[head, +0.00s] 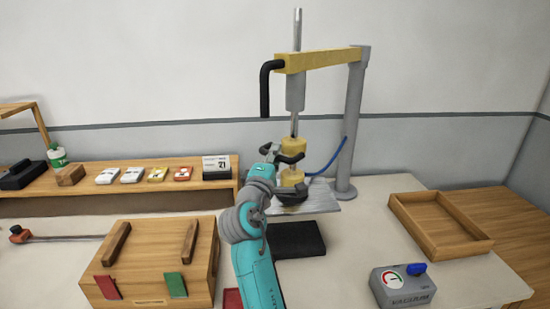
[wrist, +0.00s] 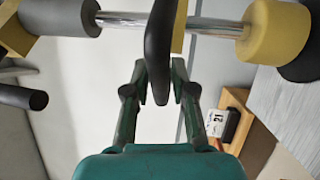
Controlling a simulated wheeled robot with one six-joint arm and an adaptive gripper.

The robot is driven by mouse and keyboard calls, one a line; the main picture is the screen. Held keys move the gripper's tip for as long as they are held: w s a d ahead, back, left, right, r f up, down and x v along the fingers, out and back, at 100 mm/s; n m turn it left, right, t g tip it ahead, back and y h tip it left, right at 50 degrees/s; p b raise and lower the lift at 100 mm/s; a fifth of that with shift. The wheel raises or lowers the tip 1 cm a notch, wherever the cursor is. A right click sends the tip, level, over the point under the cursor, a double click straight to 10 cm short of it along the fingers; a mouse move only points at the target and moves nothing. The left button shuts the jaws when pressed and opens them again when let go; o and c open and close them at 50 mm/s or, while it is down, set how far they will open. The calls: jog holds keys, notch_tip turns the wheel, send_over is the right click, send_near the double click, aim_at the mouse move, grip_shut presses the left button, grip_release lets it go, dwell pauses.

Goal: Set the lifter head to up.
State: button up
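The lifter stands at the back, with a grey post (head: 352,130) and a yellow top arm (head: 320,61). A grey sleeve (head: 296,92) hangs from that arm, around a thin rod. Below the sleeve is the yellow lifter head (head: 295,148), with a second yellow cylinder (head: 292,177) beneath it; this also shows in the wrist view (wrist: 272,32). A dark handle (wrist: 158,45) in front of the head reaches between the fingers of my gripper (wrist: 159,80). The fingers are open around it, with narrow gaps showing. In the head view my gripper (head: 281,163) partly hides the lifter.
A black bent lever (head: 265,90) hangs left of the sleeve. A wooden box (head: 150,265) stands at left front, an empty tray (head: 440,227) at right and a grey gauge box (head: 402,289) at front right. A shelf (head: 130,180) holds small items.

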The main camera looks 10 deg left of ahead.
jog(key=shift+o, duration=0.5)
jog(key=shift+s, duration=0.2)
jog(key=v, duration=1.1)
jog(key=shift+s, duration=0.25)
jog(key=shift+f, duration=0.1)
